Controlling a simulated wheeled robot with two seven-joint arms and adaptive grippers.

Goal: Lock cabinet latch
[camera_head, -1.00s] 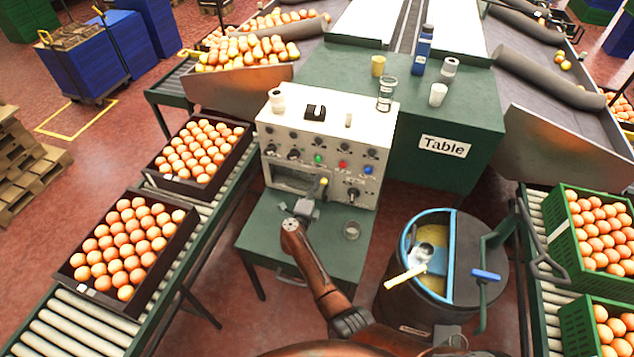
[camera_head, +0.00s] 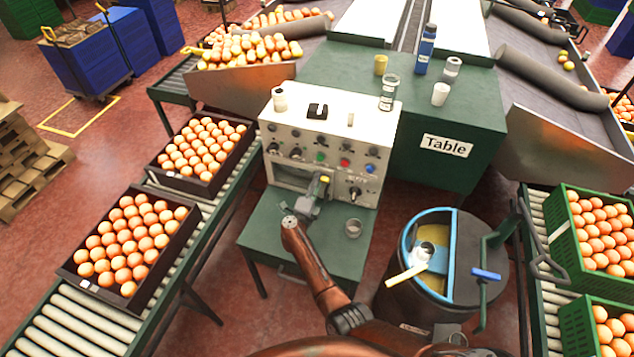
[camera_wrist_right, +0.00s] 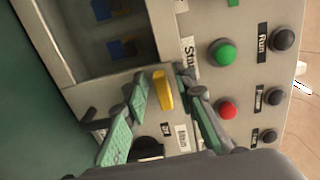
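The cabinet is a cream control box (camera_head: 330,139) with knobs and coloured buttons on its front, standing on the green table. Its yellow latch handle (camera_wrist_right: 163,92) stands upright in the right wrist view, beside the cabinet's dark window. My right gripper (camera_wrist_right: 162,92) is open, with one green-padded finger on each side of the latch and gaps showing. In the head view my right gripper (camera_head: 318,188) is at the lower front of the cabinet and partly covers the latch. My left gripper is not in view.
A round bin (camera_head: 453,318) with a blue rim stands right of the cabinet. Dark orange crates (camera_head: 181,213) line the left conveyor. Cups and a blue bottle (camera_head: 425,48) stand behind on the table.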

